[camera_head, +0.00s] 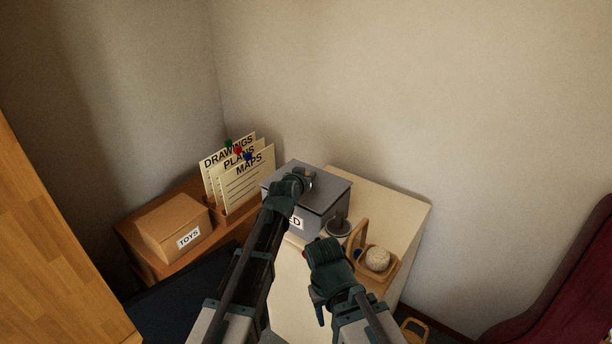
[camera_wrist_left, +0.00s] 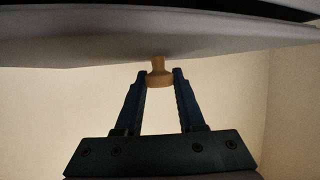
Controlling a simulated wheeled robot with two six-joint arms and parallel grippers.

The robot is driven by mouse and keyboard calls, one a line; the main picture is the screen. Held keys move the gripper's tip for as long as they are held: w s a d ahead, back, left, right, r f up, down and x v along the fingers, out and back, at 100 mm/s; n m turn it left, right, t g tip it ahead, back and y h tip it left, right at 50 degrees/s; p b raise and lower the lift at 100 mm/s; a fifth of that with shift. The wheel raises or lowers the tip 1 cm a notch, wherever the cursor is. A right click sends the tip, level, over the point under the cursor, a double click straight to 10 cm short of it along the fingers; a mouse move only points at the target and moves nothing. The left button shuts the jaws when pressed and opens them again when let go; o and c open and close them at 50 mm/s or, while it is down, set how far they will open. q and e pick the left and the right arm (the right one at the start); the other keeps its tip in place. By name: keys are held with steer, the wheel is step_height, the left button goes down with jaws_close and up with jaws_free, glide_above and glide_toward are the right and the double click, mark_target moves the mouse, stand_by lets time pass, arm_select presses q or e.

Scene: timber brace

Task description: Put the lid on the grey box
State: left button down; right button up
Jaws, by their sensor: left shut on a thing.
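The grey box (camera_head: 312,226) stands on the pale table, its white label partly covered by my left arm. The grey lid (camera_head: 334,190) lies over the box top in the head view; whether it rests fully on the rim I cannot tell. My left gripper (camera_head: 306,180) is above the lid. In the left wrist view its two fingers (camera_wrist_left: 160,88) are shut on the lid's wooden knob (camera_wrist_left: 158,66), with the lid's grey surface (camera_wrist_left: 110,48) beyond. My right gripper (camera_head: 312,254) is in front of the box, apart from it; its fingers are not clear.
Right of the box are a dark grey round object (camera_head: 339,227) and a wooden carrier (camera_head: 391,270) with a pale ball (camera_head: 377,259). A cardboard TOYS box (camera_head: 170,226) and upright labelled folders (camera_head: 238,178) stand left. The table's back right (camera_head: 400,210) is clear.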

arm_select(q)
steer(key=shift+f+b, duration=0.45)
stand_by(0.4)
steer(key=shift+c, duration=2.2)
jaws_free()
steer(key=shift+r, duration=0.1)
step_height(320, 180, up, 7)
steer(key=p, duration=0.7)
